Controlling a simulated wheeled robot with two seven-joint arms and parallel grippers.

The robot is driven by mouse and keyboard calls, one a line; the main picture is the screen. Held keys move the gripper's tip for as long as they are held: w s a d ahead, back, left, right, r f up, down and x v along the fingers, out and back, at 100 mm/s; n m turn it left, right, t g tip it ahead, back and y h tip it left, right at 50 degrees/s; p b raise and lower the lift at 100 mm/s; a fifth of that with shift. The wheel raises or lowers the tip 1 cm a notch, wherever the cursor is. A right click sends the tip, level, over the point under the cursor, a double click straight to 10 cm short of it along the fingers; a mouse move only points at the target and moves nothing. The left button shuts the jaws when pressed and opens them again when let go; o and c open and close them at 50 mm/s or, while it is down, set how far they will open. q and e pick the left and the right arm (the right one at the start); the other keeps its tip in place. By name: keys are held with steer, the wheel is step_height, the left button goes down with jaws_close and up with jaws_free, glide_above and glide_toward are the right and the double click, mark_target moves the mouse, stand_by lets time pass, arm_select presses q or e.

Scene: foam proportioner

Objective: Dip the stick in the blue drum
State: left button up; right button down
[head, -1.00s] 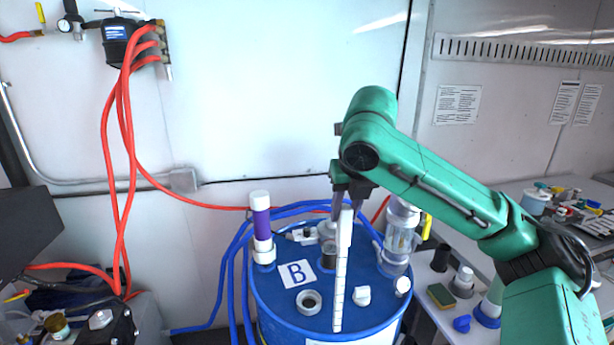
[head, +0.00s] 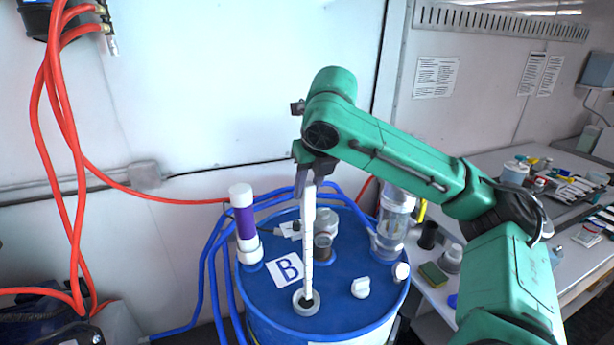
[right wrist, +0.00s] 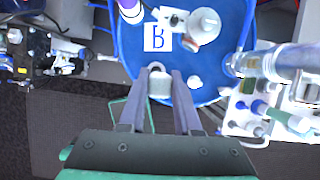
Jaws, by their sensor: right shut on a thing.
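The stick (head: 309,240) is long, thin and white with marks along it. My right gripper (head: 306,188) is shut on its upper end and holds it upright over the blue drum (head: 262,308). The stick's lower end overlaps the dark opening of a white ring (head: 298,307) in the drum's lid. I cannot tell whether the tip is inside the hole or just above it. In the right wrist view, the stick's white top (right wrist: 160,86) shows between my right gripper's fingers (right wrist: 158,78). My left gripper is not in view.
A purple and white tube (head: 245,225) stands on the lid near a "B" label (head: 286,268). A white cap (head: 360,288) and a clear cylinder (head: 394,222) are to the right. Blue hoses (head: 212,260) run round the drum. A cluttered bench (head: 470,285) lies at right.

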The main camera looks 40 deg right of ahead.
mark_target(306, 265)
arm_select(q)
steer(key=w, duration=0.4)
arm_select(e)
steer(key=x, duration=0.3)
steer(key=shift+a, duration=0.15)
steer(key=shift+s+f, duration=0.15)
steer(key=shift+f, duration=0.1)
steer(key=shift+s+f, duration=0.2)
steer(key=shift+f, duration=0.1)
steer(key=shift+s+f, duration=0.1)
steer(key=shift+f, duration=0.6)
step_height(306, 265, down, 2)
steer(key=shift+b, duration=0.55)
step_height(306, 265, down, 2)
steer(key=b, duration=0.2)
steer(key=shift+f+b, duration=0.2)
steer(key=shift+b, duration=0.15)
arm_select(q)
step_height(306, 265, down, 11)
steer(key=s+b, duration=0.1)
steer(key=b, duration=0.6)
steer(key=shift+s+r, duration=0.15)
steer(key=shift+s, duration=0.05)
arm_select(e)
steer(key=shift+f, duration=6.8)
